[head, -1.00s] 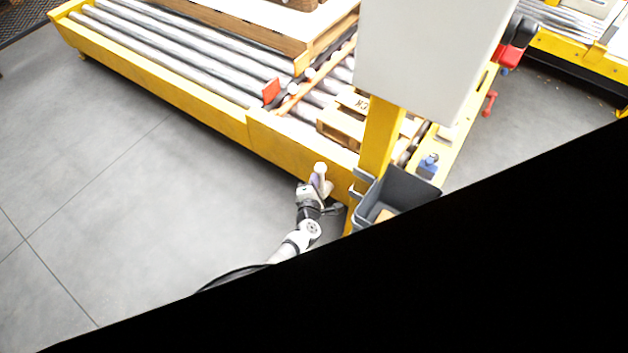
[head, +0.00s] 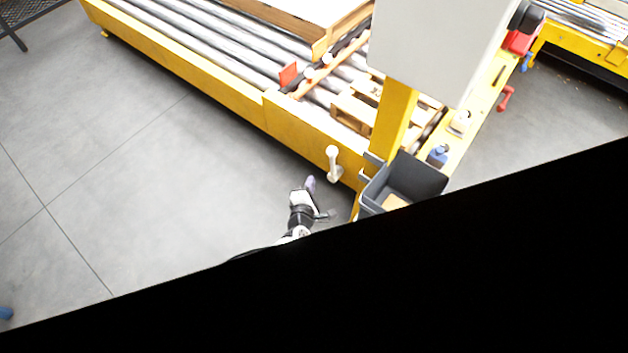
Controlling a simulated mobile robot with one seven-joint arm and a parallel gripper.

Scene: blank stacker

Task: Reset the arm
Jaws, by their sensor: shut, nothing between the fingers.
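My gripper (head: 310,184) is at the end of my white and black arm, low in the middle of the head view. It is small in the picture and appears shut and empty. It is over the grey floor, to the left of a white lever (head: 333,165) on the yellow conveyor frame, with a gap between them. The lower part of my arm is hidden by the black area across the bottom of the view.
The yellow-framed roller conveyor (head: 215,78) runs behind my gripper. A yellow post (head: 393,120) carries a grey cabinet (head: 435,45). A dark grey bin (head: 415,180) hangs right of my arm. The floor (head: 130,190) to the left is clear.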

